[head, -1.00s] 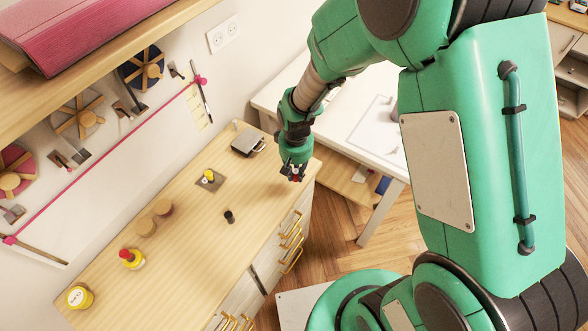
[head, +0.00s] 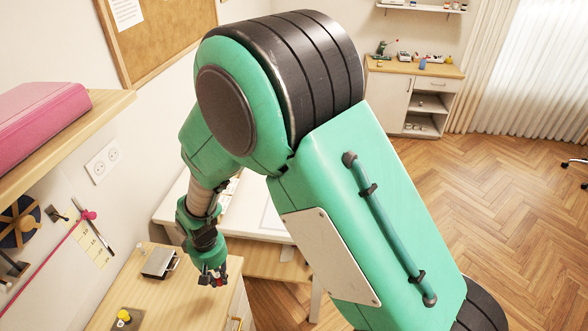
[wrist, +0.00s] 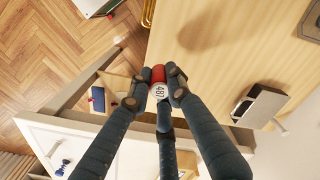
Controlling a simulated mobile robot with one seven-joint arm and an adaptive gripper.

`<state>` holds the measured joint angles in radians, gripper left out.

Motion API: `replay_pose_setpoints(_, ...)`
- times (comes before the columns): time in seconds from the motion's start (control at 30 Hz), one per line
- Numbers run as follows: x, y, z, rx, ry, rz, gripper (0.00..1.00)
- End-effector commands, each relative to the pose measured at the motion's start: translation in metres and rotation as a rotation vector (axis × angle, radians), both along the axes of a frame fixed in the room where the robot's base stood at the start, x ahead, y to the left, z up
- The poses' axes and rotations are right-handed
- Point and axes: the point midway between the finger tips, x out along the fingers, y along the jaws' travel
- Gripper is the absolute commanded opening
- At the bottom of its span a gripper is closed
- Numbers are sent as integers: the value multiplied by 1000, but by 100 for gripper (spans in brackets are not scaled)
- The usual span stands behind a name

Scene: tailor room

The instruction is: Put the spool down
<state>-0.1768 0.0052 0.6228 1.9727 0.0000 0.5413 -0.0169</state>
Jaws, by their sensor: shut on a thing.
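The spool (wrist: 158,78), red at one end with a white face marked with small black digits, is between the fingertips of my gripper (wrist: 158,88) in the wrist view. The fingers are closed on its sides. In the head view my gripper (head: 212,278) points down near the end of the wooden counter (head: 190,302), with a bit of red between the fingers. In the wrist view the spool appears in front of the counter's edge (wrist: 150,62); a shadow lies on the counter beyond. The exact height above the counter cannot be told.
A small metal-and-white box (head: 158,262) stands on the counter left of my gripper. A yellow item (head: 124,315) sits on a dark square nearer the front. A white table (head: 262,232) stands behind.

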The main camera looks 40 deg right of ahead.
Motion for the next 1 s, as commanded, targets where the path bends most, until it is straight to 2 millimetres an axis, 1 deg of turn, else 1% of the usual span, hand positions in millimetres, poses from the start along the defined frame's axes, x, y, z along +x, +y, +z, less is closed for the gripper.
replay_pose_setpoints(0.03,1,0,8,1,-3,0,5)
replay_pose_setpoints(0.5,1,0,88,1,-4,0,5)
replay_pose_setpoints(0.67,1,0,111,1,-4,0,5)
replay_pose_setpoints(1.0,29,-19,118,0,1,-12,5)
